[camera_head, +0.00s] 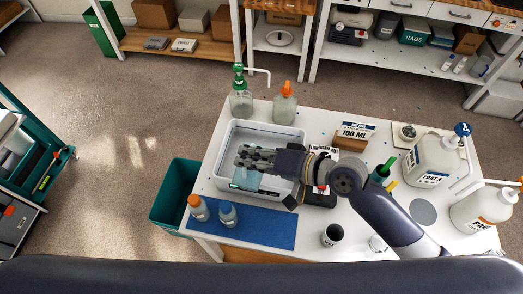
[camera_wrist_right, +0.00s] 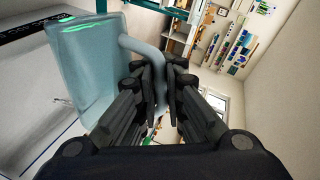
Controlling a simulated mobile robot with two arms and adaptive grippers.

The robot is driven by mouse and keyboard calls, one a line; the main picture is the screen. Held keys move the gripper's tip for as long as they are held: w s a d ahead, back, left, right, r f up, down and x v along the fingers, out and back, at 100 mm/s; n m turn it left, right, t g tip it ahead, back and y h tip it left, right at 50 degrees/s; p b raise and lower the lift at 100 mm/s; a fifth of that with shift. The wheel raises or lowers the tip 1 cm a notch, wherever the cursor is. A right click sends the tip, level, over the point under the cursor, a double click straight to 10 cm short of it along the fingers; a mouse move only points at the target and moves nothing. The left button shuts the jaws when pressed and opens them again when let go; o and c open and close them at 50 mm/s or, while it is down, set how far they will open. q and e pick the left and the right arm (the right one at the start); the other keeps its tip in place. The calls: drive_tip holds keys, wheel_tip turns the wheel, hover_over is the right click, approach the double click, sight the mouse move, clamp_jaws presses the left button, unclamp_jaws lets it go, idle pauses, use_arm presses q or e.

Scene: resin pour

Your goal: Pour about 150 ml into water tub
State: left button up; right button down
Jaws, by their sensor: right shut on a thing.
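The white water tub (camera_head: 290,131) stands at the back left of the white table. My right gripper (camera_head: 256,157) reaches over it from the right. It is shut on the handle (camera_wrist_right: 153,62) of a translucent pale-blue jug (camera_head: 247,181). The jug hangs over or inside the front left part of the tub; in the right wrist view (camera_wrist_right: 85,70) it fills the left side, with a green mark near one edge. The gripper hides part of the jug. I cannot tell its exact tilt or liquid level. My left gripper is out of view.
Green-topped (camera_head: 241,101) and orange-topped (camera_head: 285,104) bottles stand behind the tub. A blue mat (camera_head: 262,229) with two small bottles lies in front. A "100 ML" sign (camera_head: 355,131), a Part A jug (camera_head: 432,158) and a dark cup (camera_head: 332,235) stand to the right.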

sight(243, 174)
drive_tip(key=shift+w+d, duration=0.15)
drive_tip(key=shift+w, duration=0.3)
drive_tip(key=shift+s, duration=0.3)
drive_tip(key=shift+s+a+r+n+t+p, duration=0.1)
drive_tip(key=shift+s+a+n+t+p, duration=0.2)
drive_tip(key=shift+s+n, duration=0.3)
drive_tip(key=shift+s+a+r+n+t+p, duration=0.1)
drive_tip(key=shift+s+a+n+t+p, duration=0.05)
drive_tip(key=shift+s+n+t, duration=0.4)
drive_tip(key=shift+s+a+n+t, duration=0.1)
drive_tip(key=shift+s+n+t, duration=0.15)
drive_tip(key=shift+s+n, duration=0.3)
drive_tip(key=shift+s+a+f+n, duration=0.1)
drive_tip(key=shift+f+n, duration=0.05)
drive_tip(key=shift+n, duration=0.25)
drive_tip(key=shift+s+t, duration=0.15)
drive_tip(key=shift+t, duration=0.25)
drive_tip(key=shift+s+a, duration=0.1)
